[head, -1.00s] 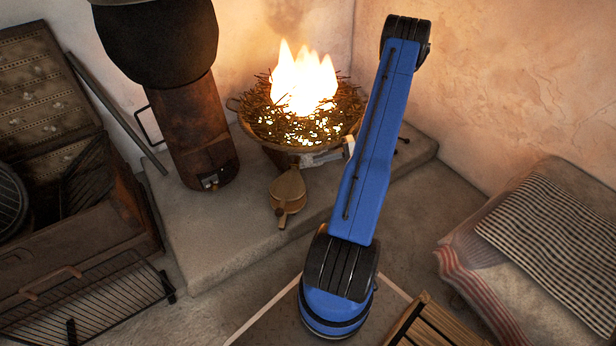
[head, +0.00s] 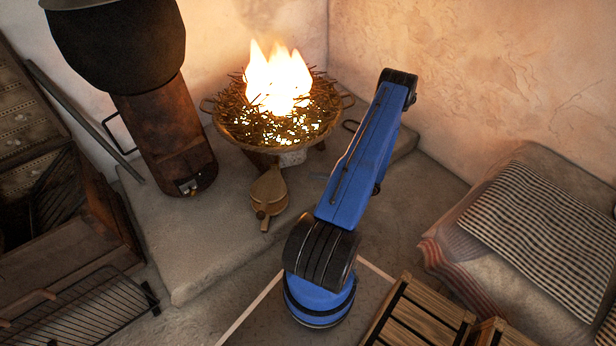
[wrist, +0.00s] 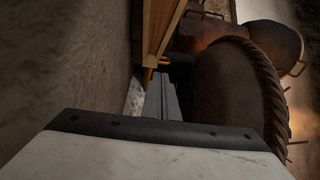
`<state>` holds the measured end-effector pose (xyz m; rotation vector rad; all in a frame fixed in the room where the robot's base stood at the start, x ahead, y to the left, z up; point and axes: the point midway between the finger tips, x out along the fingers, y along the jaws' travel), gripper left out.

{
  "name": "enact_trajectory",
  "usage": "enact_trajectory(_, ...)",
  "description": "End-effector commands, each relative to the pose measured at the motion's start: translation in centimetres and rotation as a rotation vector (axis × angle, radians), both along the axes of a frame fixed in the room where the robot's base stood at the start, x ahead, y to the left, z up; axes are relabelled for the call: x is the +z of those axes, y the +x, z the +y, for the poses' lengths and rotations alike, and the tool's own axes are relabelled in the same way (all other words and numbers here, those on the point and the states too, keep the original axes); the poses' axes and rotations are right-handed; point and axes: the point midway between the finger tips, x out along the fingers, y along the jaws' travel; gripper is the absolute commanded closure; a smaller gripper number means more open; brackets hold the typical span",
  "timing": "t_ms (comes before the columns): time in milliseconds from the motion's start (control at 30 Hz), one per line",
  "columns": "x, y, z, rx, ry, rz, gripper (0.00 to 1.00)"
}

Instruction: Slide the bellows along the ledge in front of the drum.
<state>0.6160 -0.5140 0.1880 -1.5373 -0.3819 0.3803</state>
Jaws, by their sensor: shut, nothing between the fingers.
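The bellows (head: 268,190), a tan wooden teardrop, lies on the stone ledge (head: 200,250), its narrow end towards the front edge. The drum (head: 165,140), a rusty upright cylinder, stands to its left. In the wrist view, the shut, empty gripper (wrist: 162,98) points at a wooden piece that looks like the bellows (wrist: 158,28). I cannot tell whether they touch. A rusty form beyond looks like the drum (wrist: 208,32). In the head view my fingers cannot be made out; my blue arm stands right of the bellows.
A burning brazier (head: 232,131) stands behind the bellows; its bowl (wrist: 235,95) is close on the right in the wrist view. A black pot sits on the drum. A wire rack (head: 80,310) lies front left, a cushioned seat (head: 455,240) right. The ledge before the drum is clear.

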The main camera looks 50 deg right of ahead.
Motion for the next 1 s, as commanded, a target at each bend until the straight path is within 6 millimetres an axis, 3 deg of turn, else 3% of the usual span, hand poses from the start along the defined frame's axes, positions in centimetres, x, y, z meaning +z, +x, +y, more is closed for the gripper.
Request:
enact_trajectory(500, 0.0, 7.8, 4.4, 0.005, 0.001, 0.002, 1.00)
enact_trajectory(700, 0.0, 8.3, 6.8, 0.004, 0.003, 0.001, 1.00)
enact_trajectory(1000, 0.1, 8.6, 7.9, 0.002, 0.001, 0.000, 1.00)
